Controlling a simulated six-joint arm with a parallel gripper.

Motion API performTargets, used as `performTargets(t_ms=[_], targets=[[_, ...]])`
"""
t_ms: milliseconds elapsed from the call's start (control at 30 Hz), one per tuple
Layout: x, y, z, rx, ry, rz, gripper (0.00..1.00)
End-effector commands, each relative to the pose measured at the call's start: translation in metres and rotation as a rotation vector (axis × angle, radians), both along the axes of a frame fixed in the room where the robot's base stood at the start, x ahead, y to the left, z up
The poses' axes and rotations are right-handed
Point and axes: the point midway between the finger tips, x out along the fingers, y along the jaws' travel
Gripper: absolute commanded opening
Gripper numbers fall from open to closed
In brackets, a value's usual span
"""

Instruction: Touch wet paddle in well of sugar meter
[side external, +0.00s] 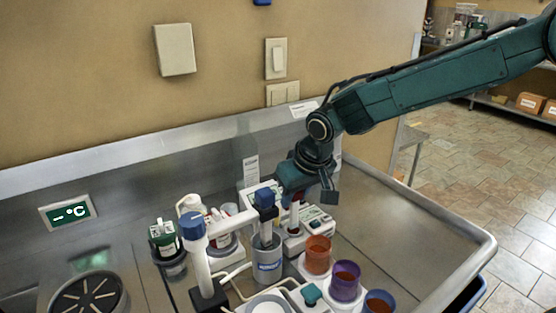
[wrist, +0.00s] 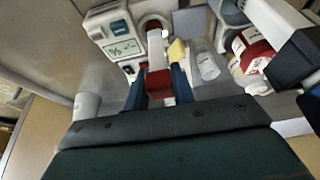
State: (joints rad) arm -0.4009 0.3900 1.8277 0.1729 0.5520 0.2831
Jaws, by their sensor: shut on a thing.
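My gripper (wrist: 160,88) is shut on the red handle of the paddle (wrist: 159,84), its blue fingers on either side. A pale shaft runs from the handle away from the fingers; its tip is hard to make out. The sugar meter, a white device with a small display (wrist: 119,28), lies just beyond and left of the paddle in the wrist view. In the side view my gripper (side external: 296,196) points down over the meter (side external: 318,222), with the red handle below it. I cannot tell whether the tip touches the well; whether it is wet does not show.
Orange (side external: 317,254), purple (side external: 345,281) and blue (side external: 379,303) cups stand in front of the meter. A grey pot (side external: 267,258) and blue-capped white post (side external: 197,250) stand to the left. Bottles with red labels (wrist: 256,48) are close on the wrist view's right. The counter's right is clear.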

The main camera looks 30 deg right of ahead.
Motion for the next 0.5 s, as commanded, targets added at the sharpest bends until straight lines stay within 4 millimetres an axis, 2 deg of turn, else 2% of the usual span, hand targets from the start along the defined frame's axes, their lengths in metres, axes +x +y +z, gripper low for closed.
performTargets(t_ms=[500], targets=[[0.0, 0.0, -0.0048, 0.0, 0.0, 0.0, 0.03]])
